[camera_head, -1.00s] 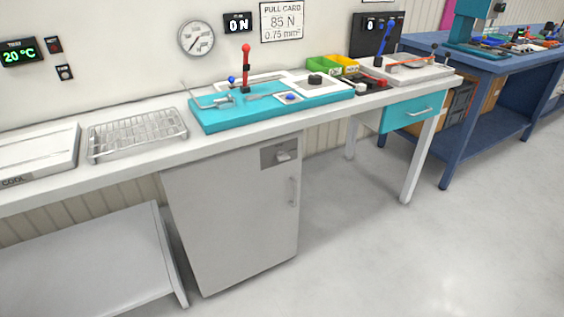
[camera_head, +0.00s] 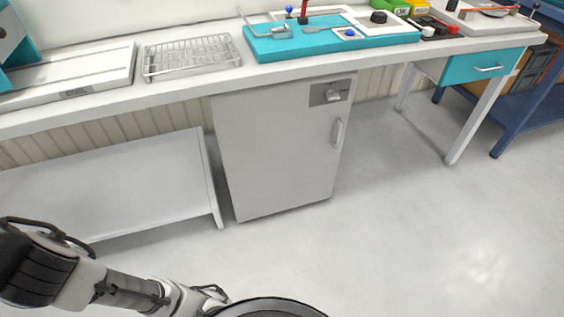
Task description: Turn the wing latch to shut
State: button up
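The wing latch (camera_head: 333,95) is a small light-grey knob on a darker grey plate (camera_head: 344,86) at the upper right of a grey cabinet door (camera_head: 275,150). Its exact angle is too small to tell. The cabinet stands under the white bench, and its door looks closed. A vertical bar handle (camera_head: 338,133) sits below the latch. Part of my arm shows at the lower left, well in front of the cabinet and apart from it. My gripper cannot be made out in the view.
The white bench (camera_head: 190,84) carries a wire rack (camera_head: 192,58), a turquoise board (camera_head: 335,42) with fittings, and a white tray at left. A low grey shelf (camera_head: 110,185) stands left of the cabinet. The floor (camera_head: 400,230) in front and to the right is clear.

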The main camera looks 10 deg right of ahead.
aim_at(330, 95)
jog(key=i+l+z, duration=0.6)
jog(key=l+z, duration=0.15)
